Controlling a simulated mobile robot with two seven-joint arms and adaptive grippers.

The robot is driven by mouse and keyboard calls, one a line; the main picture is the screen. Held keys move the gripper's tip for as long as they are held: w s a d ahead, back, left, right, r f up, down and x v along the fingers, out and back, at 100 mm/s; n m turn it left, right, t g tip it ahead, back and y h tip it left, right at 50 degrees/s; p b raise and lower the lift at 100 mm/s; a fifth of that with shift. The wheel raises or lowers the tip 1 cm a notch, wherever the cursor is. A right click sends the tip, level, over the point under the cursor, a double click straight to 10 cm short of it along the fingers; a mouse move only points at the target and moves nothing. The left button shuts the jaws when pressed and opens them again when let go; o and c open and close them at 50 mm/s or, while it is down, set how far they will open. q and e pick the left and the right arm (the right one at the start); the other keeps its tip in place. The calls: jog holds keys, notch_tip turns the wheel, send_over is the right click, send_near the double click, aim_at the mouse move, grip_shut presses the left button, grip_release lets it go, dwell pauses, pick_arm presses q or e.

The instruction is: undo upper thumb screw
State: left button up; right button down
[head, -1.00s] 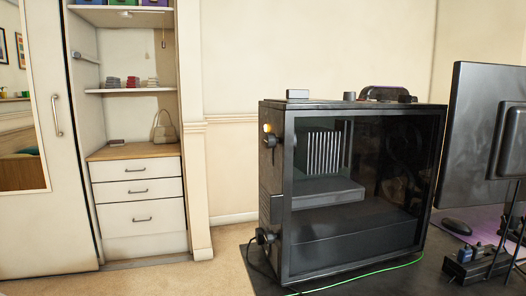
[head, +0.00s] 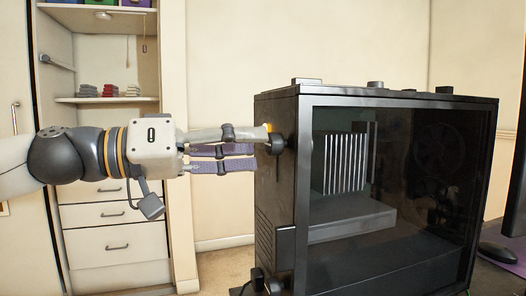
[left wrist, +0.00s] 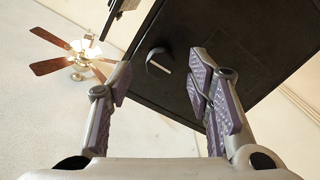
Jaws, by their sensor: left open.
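The upper thumb screw (head: 277,144) is a black knob on the left-hand edge of the black computer case (head: 273,200), near its top. In the left wrist view the knob (left wrist: 157,63) shows beyond and between the two fingers, with a pale slot or bar on its face. My left gripper (head: 256,150) is open and reaches in from the left, its fingertips close to the knob. In the left wrist view the fingers (left wrist: 160,82) stand apart with nothing between their pads. Whether a finger touches the knob cannot be told. My right gripper is not in view.
A lower black knob (head: 273,286) sits at the bottom of the same case edge. The case has a dark glass side. A small yellow-orange part (head: 268,127) is beside the upper knob. A mouse (head: 498,253) lies at the right. A shelf unit (head: 110,100) stands behind my left arm.

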aim_at(268, 146)
pick_arm(q)
jog(key=shift+x, duration=1.6)
jog(key=shift+c, duration=0.5)
grip_shut()
